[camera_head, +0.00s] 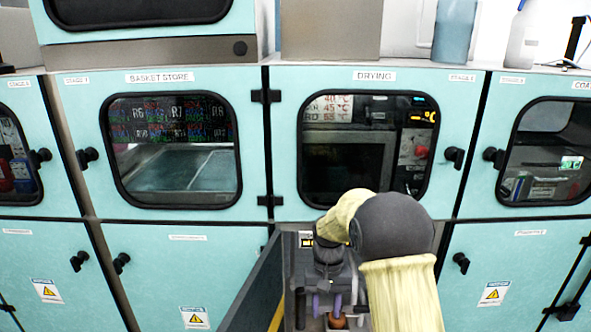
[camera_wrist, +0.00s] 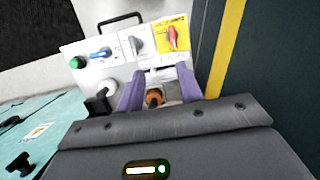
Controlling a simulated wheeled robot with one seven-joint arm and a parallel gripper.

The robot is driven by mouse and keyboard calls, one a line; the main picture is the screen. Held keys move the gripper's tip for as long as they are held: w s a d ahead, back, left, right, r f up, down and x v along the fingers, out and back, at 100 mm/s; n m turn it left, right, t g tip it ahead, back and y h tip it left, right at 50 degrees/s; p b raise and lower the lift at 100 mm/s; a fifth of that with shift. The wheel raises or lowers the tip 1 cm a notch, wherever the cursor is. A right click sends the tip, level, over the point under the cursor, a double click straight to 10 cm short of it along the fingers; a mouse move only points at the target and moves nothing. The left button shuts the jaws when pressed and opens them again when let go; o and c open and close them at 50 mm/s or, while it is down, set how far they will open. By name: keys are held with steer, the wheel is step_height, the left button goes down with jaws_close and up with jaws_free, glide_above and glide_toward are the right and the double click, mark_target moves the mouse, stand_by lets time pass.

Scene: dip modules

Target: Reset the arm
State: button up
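My gripper (camera_head: 327,308) points down in front of the opened cabinet below the DRYING window. Its two purple fingers also show in the wrist view (camera_wrist: 158,88), spread apart with a gap between them. An orange-brown round part (camera_wrist: 154,97) shows in that gap; I cannot tell whether the fingers touch it. The same part seems to show at the bottom of the head view (camera_head: 337,320). My forearm hides much of the cabinet opening in the head view.
A dark open door (camera_head: 255,292) with a yellow stripe stands close left of my gripper. A white panel (camera_wrist: 122,66) carries a green button (camera_wrist: 77,62), a blue switch (camera_wrist: 100,54) and a red switch on a yellow plate (camera_wrist: 172,38). Closed teal doors (camera_head: 172,275) flank the opening.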

steer(key=s+d+r+t+p, duration=0.1)
steer(key=s+d+r+t, duration=0.1)
steer(key=s, duration=0.7)
steer(key=s+d+r+t+p, duration=0.2)
steer(key=s+d+r, duration=0.3)
steer(key=s, duration=0.4)
steer(key=shift+d+r+t, duration=0.3)
steer(key=shift+r+t, duration=0.2)
steer(key=shift+t, duration=0.1)
